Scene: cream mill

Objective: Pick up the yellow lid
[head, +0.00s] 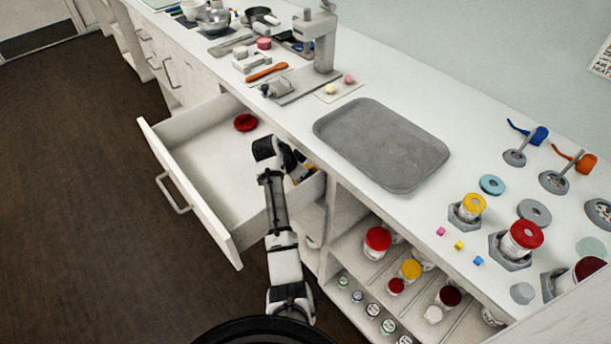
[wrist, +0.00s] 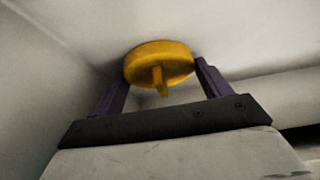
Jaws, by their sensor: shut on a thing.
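The yellow lid (wrist: 158,58) is a round disc with a short stem on its underside in the wrist view. My gripper (wrist: 162,72) is shut on it, one dark finger at each side of its rim. In the head view my gripper (head: 290,160) is inside the open drawer, near its right side. I cannot tell whether the lid touches the drawer floor.
The white drawer (head: 205,168) holds a red lid (head: 245,122) farther back, and small coloured things lie in its right corner. A grey tray (head: 380,145) lies on the counter (head: 455,120). Shelves with several jars stand right of the drawer. Much of the drawer floor is bare.

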